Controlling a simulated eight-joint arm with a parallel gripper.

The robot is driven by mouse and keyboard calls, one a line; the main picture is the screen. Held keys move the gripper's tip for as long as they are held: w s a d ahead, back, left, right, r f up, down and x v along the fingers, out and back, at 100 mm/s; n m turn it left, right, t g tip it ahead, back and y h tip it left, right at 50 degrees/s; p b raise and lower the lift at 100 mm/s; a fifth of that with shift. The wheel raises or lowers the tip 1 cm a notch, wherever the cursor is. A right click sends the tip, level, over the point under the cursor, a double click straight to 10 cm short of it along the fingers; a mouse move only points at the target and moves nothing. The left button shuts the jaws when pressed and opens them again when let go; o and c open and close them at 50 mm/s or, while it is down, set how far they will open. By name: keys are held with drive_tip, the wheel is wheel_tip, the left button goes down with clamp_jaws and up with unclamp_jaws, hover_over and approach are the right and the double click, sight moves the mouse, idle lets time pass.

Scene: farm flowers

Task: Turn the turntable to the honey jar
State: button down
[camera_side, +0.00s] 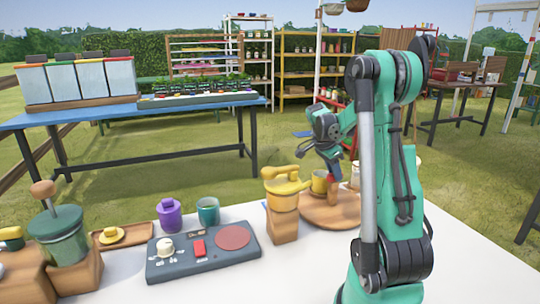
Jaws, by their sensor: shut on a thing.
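The turntable (322,214) is a round wooden board on the white table, partly hidden behind my arm. A yellow cup (319,184) stands on its far left part. A tan object (355,174) and a pale one (417,163) show behind my arm; I cannot tell whether either is the honey jar. My gripper (331,175) points down over the turntable and is shut on a small reddish-brown upright peg (332,190), close to the right of the yellow cup. The fingertips are small and partly dark in this view.
Farther left are a grey control panel (203,251), a teal cup (208,211), a purple jar (169,214) and a green grinder-like pot (58,235). The front table area is clear.

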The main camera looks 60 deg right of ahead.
drive_tip(key=shift+n, duration=0.5)
drive_tip(key=shift+s+a+n+t+h, duration=0.1)
drive_tip(key=shift+n+t+h, duration=0.35)
drive_tip(key=shift+n, duration=1)
drive_tip(key=shift+s+n+t+h, duration=0.15)
drive_tip(key=shift+n+t, duration=0.6)
drive_tip(key=shift+n, duration=0.7)
drive_tip(key=shift+n+t, duration=1)
drive_tip(key=shift+n, duration=1.9)
drive_tip(key=shift+w+n+t, duration=0.15)
drive_tip(key=shift+n+t, duration=0.15)
drive_tip(key=shift+n, duration=0.2)
drive_tip(key=c, duration=0.7)
unclamp_jaws()
drive_tip(key=shift+v, duration=2.8)
